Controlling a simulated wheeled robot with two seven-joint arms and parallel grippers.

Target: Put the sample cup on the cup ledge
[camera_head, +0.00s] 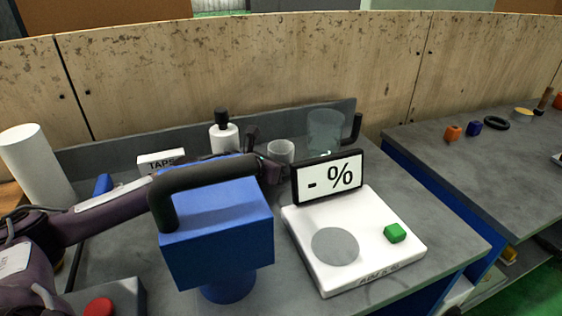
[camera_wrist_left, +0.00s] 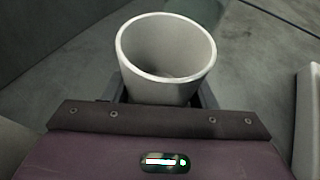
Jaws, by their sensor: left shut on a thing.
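The sample cup, a pale grey open-topped cup (camera_wrist_left: 166,62), is upright between the fingers of my left gripper (camera_wrist_left: 163,96) in the left wrist view. In the head view the cup (camera_head: 281,151) shows behind the blue machine and left of the display. My left gripper (camera_head: 268,168) is shut on it, partly hidden by the machine's black handle. I cannot make out a cup ledge for certain in either view. My right gripper is not in view.
A blue machine (camera_head: 217,240) with a black handle stands in front of my left arm. A white scale (camera_head: 370,235) with a green button and a "- %" display (camera_head: 328,178) is to its right. A clear jug (camera_head: 324,130) and a white bottle (camera_head: 224,138) stand behind.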

